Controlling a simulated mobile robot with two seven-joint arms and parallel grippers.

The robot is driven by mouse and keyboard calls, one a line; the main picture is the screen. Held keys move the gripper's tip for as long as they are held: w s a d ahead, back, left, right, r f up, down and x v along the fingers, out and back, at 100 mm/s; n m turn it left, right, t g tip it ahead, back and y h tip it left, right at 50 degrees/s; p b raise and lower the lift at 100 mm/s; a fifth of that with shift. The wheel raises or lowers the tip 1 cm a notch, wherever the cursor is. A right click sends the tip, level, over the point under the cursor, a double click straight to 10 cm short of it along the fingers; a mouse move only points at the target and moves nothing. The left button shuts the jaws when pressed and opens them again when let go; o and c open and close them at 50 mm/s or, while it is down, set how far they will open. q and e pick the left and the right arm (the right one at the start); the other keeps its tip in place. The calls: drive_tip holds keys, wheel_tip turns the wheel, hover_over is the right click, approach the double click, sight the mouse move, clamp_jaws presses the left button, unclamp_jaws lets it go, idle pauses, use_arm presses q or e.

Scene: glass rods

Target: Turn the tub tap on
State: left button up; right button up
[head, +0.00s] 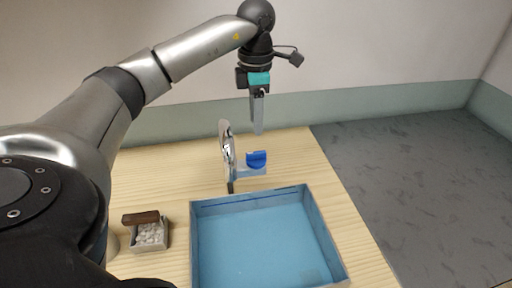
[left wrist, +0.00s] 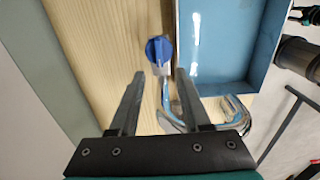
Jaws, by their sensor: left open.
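The tub tap has a chrome spout (head: 226,143) that rises at the back edge of the blue tub (head: 197,225). A blue knob (head: 257,160) sits just right of the spout. My left gripper (head: 258,132) points down above the knob, open and empty, apart from it. In the left wrist view, the blue knob (left wrist: 159,49) shows just beyond the gap between the fingertips of my left gripper (left wrist: 160,73). The chrome spout (left wrist: 236,112) curves at the lower right there, partly hidden by a finger. My right gripper is not in view.
The tub stands on a light wooden table (head: 180,185). A small box of white pebbles (head: 150,236) with a brown piece on its edge stands left of the tub. The table right of the knob is clear. Dark grey floor (head: 410,190) lies beyond its right edge.

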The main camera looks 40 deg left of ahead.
sight(256, 152)
use_arm(q)
wheel_tip(256, 152, down, 10)
drive_tip(key=shift+r, duration=0.2)
drive_tip(key=shift+w, duration=0.1)
drive_tip(key=shift+c, duration=0.3)
clamp_jaws()
